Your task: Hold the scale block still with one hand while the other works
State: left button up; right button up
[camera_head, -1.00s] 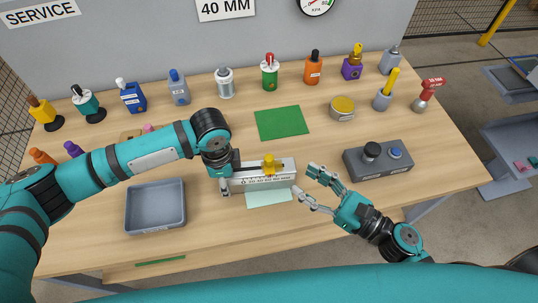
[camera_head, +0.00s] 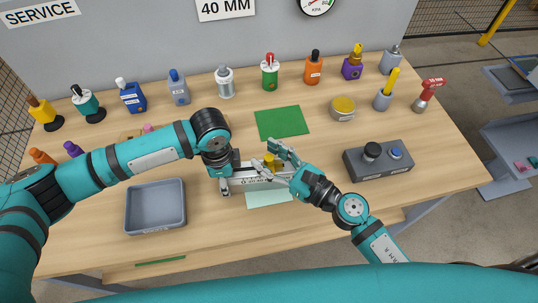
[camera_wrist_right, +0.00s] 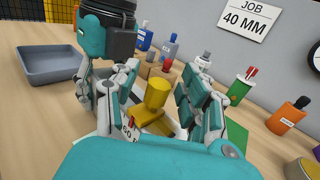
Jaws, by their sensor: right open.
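The pale scale block (camera_head: 243,185) lies at the front middle of the table, with a yellow knobbed slider (camera_head: 269,165) on top. My left gripper (camera_head: 228,177) is at the block's left end, its fingers apparently closed on the front and back sides. My right gripper (camera_head: 271,159) is open, with one finger on each side of the slider. In the right wrist view the yellow slider (camera_wrist_right: 156,98) stands between the spread fingers, and I cannot tell whether they touch it. The right hand hides the block's right part.
A grey tray (camera_head: 156,229) is left of the block, and a pale green sheet (camera_head: 268,198) lies in front of it. A green mat (camera_head: 282,123) lies behind. A dark box with knobs (camera_head: 378,168) stands to the right. Several bottles line the back.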

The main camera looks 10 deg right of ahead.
grip_shut()
